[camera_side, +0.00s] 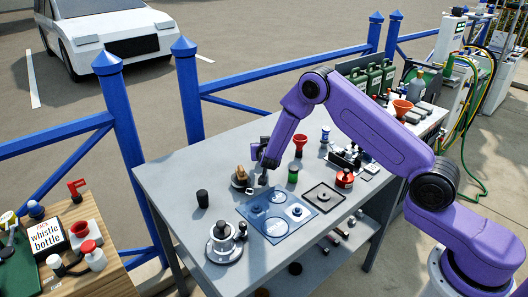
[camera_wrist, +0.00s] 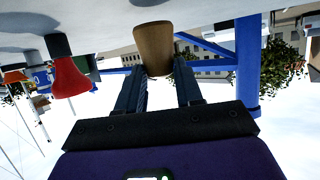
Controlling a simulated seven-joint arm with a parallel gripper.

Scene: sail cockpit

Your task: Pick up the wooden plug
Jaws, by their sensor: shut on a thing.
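The wooden plug (camera_side: 241,173) is a tan, tapered piece. In the side view it stands upright at a dark round holder (camera_side: 238,184) near the left part of the grey table; whether it is clear of the holder I cannot tell. In the wrist view, which looks upside down, the plug (camera_wrist: 153,48) sits between the two dark fingers of my gripper (camera_wrist: 157,80). My gripper (camera_side: 252,168) reaches it from the right, low over the table, and is shut on it. The fingers' contact with the plug is partly hidden in the side view.
A blue tray (camera_side: 262,228) lies in front of my gripper, with a grey stand (camera_side: 222,245) to its left. A black cup (camera_side: 202,198) stands left of the plug.

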